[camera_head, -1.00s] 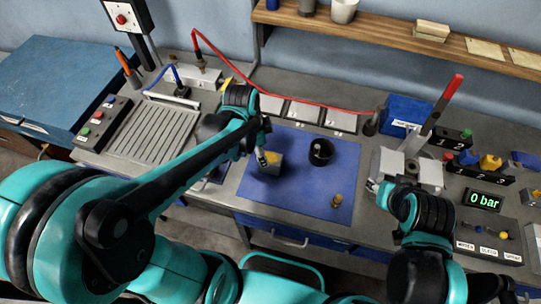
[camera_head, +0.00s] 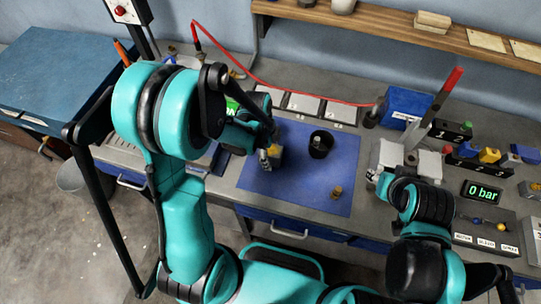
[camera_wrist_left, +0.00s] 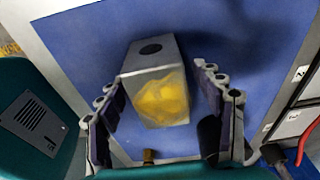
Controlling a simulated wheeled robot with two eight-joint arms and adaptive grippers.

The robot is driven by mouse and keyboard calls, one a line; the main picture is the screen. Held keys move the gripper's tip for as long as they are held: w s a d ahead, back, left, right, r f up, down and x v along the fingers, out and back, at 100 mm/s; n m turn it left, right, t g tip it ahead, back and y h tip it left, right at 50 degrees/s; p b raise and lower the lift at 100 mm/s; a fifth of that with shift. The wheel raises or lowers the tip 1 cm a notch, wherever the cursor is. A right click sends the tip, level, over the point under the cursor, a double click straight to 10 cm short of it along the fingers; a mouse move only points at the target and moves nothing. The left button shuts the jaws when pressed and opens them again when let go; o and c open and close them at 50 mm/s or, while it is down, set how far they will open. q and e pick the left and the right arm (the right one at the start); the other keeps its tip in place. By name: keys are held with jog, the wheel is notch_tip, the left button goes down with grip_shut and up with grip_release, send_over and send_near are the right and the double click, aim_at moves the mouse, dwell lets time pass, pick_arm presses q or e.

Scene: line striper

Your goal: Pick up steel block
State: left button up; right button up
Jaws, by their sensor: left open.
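The steel block (camera_head: 276,154) sits on the blue mat (camera_head: 308,195), partly covered by my left gripper (camera_head: 267,158) in the head view. In the left wrist view the block (camera_wrist_left: 150,58) is grey with a dark round hole in one face and a yellow patch on another. My left gripper (camera_wrist_left: 162,88) is open, with one finger on each side of the block. A gap of blue shows on the right side; contact on the left is unclear. My right gripper (camera_head: 374,177) is near the grey vise-like fixture; its jaws are too small to read.
A black cup (camera_head: 320,144) stands on the mat right of the block, and a small brass piece (camera_head: 336,192) stands nearer the front. The grey fixture (camera_head: 391,158) with a red-tipped lever stands right of the mat. The mat's front area is mostly clear.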

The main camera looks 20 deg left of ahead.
pick_arm(q)
grip_shut()
dwell(0.3)
